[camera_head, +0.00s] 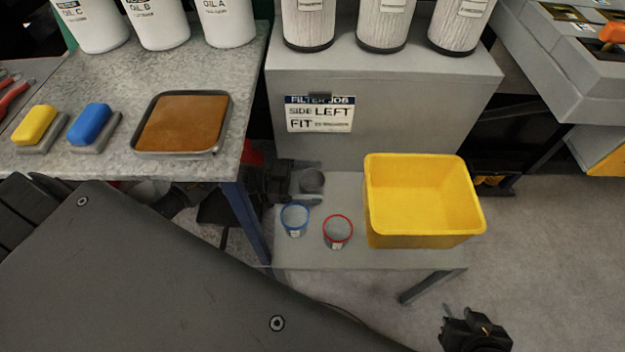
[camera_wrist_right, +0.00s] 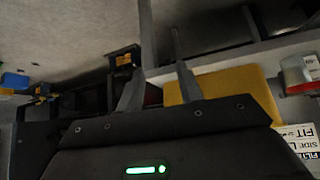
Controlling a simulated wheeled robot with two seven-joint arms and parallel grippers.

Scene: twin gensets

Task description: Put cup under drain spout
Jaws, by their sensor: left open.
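A blue-rimmed cup (camera_head: 295,221) and a red-rimmed cup (camera_head: 338,232) stand upright on a low grey bench (camera_head: 310,258). My right gripper (camera_head: 464,314) is in front of the bench at the lower right, over the floor. In the right wrist view its fingers (camera_wrist_right: 160,72) are apart with nothing between them. I cannot make out a drain spout.
A yellow bin (camera_head: 420,242) fills the bench's right side. Behind is a grey cabinet (camera_head: 420,110) with a "SIDE LEFT" filter sign (camera_head: 320,113) and white filters on top. A table (camera_head: 130,85) at left holds oil containers, sponges and a brown tray (camera_head: 148,152).

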